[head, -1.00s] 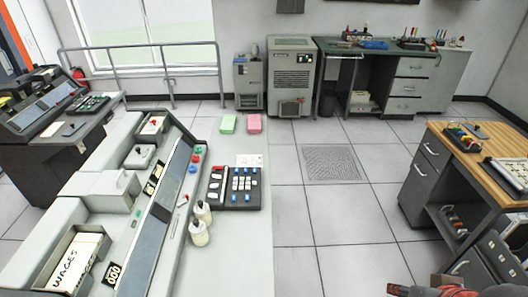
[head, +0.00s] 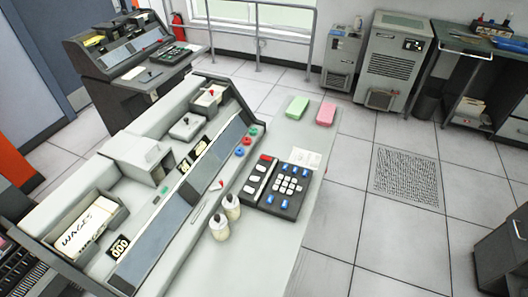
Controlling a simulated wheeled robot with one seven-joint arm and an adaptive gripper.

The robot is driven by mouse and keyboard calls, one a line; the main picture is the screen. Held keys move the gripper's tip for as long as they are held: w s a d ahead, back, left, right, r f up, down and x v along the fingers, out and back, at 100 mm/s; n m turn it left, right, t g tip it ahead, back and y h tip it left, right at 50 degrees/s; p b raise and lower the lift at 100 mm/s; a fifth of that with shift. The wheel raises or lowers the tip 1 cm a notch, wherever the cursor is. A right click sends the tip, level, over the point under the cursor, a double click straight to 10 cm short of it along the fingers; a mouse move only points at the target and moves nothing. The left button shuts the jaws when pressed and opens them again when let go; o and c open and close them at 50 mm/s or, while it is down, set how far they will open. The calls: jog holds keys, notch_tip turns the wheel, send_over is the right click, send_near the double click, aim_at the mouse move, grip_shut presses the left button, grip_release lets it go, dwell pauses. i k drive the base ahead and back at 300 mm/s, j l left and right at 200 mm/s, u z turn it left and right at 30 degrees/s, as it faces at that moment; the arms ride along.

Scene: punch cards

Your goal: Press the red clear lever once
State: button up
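A long grey machine console (head: 165,268) stands in the lower left and middle of the head view. A red knob (head: 211,92) shows in a tray at the console's far end. A red round button (head: 239,152) sits between a green and a blue one. A dark keypad (head: 284,206) with white and blue keys has a red key (head: 265,158) at its upper left. I cannot tell which red part is the clear lever. My gripper is not in view.
A card tray marked WAGES (head: 90,228) sits at left. Green (head: 297,107) and pink (head: 326,114) blocks lie on the far right of the console top. Floor is open at right.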

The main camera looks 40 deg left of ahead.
aim_at(269, 160)
jog(key=i+j+u, duration=0.1)
jog(key=u, duration=0.3)
jog(key=i+u, duration=0.55)
jog(key=u, duration=0.25)
jog(key=i+l+u, duration=0.2)
jog(key=u, duration=0.2)
jog(key=i+u, duration=0.5)
jog(key=k+l, duration=0.05)
jog(key=k, duration=0.05)
